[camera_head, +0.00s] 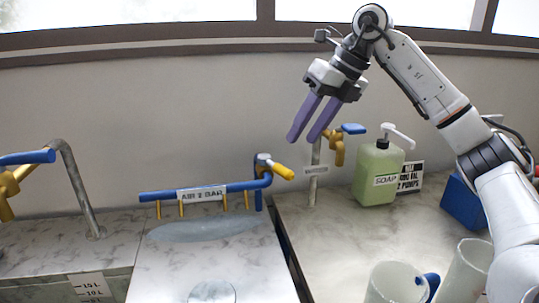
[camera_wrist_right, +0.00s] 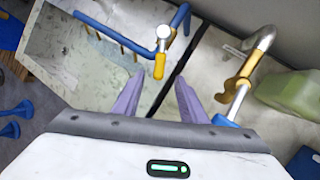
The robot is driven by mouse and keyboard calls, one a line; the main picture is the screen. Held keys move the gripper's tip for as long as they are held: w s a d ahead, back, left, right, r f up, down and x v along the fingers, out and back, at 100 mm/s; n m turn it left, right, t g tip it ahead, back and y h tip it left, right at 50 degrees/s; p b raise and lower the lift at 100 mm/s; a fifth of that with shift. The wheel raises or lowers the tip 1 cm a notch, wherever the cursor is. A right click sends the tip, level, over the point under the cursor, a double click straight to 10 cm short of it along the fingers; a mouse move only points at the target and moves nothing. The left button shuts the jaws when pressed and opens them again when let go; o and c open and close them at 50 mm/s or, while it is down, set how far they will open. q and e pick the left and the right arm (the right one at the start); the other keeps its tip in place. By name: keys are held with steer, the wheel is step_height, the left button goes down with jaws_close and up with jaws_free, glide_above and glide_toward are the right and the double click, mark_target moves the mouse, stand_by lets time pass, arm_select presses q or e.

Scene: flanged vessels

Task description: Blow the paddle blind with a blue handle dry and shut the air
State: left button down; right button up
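My right gripper (camera_head: 303,139) hangs in front of the wall, above the yellow-handled valve (camera_head: 283,172). Its purple fingers (camera_wrist_right: 157,86) are apart with nothing between them. The valve sits at the right end of a blue air pipe (camera_head: 205,190) with several yellow nozzles, over the sink counter. In the right wrist view, the yellow handle (camera_wrist_right: 159,67) shows beyond the gap between the fingers. I cannot make out a paddle blind with a blue handle for sure; small blue pieces (camera_wrist_right: 10,130) lie at the left edge of the wrist view. My left gripper is not in view.
A tap with a blue lever (camera_head: 352,128) stands close right of the gripper, beside a green soap bottle (camera_head: 379,172). Another blue-levered tap (camera_head: 26,157) is at the left. Two translucent vessels (camera_head: 394,284) stand front right, near a blue box (camera_head: 464,203).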

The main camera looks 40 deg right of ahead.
mark_target(277, 168)
steer(key=x, duration=0.9)
steer(key=shift+s+a+f, duration=0.1)
steer(key=shift+f, duration=0.25)
jaws_close()
